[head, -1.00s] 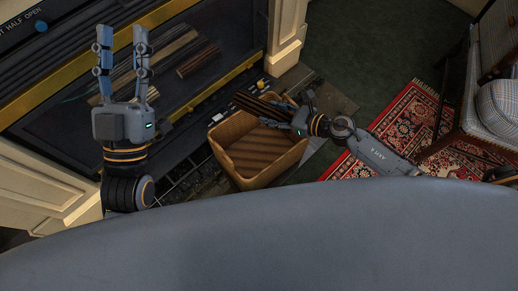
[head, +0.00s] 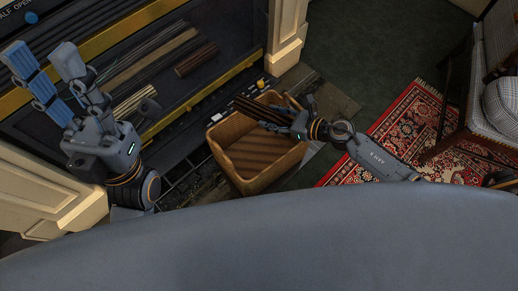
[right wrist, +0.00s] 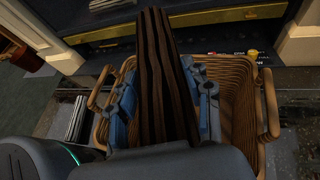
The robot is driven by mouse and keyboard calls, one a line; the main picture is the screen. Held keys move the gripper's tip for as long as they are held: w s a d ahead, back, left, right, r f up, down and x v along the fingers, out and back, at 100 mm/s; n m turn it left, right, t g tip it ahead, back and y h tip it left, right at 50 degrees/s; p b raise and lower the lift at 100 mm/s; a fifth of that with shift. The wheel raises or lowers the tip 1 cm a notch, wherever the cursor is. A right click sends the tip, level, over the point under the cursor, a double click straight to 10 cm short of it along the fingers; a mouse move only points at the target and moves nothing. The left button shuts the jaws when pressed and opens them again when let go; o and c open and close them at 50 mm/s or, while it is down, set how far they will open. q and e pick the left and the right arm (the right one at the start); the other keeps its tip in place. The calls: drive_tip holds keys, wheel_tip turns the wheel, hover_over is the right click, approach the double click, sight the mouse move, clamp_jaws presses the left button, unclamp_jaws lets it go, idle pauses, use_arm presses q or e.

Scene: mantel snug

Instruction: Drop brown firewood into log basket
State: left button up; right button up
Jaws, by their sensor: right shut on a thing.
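The brown firewood (head: 262,109) is a dark striped piece held in my right gripper (head: 291,116), which is shut on it. In the right wrist view the firewood (right wrist: 155,70) stands out between the two blue fingers, over the basket. The wicker log basket (head: 234,168) stands on the hearth floor, and the firewood is over its back right part. The basket also fills much of the right wrist view (right wrist: 238,95). My left gripper (head: 48,68) is open and empty, up at the left in front of the fireplace.
Several other logs lie in the fireplace, among them a dark brown one (head: 196,58) and a pale one (head: 135,102). A yellow brass edge (head: 205,85) runs along the fireplace front. A red patterned rug (head: 400,125) and a plaid chair (head: 500,95) are at the right.

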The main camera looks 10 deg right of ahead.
drive_tip(key=o, duration=1.5)
drive_tip(key=shift+s+d, duration=0.15)
drive_tip(key=shift+d, duration=0.05)
drive_tip(key=v, duration=1.1)
drive_tip(key=shift+d+r, duration=0.15)
drive_tip(key=shift+r, duration=0.05)
drive_tip(key=shift+s, duration=0.15)
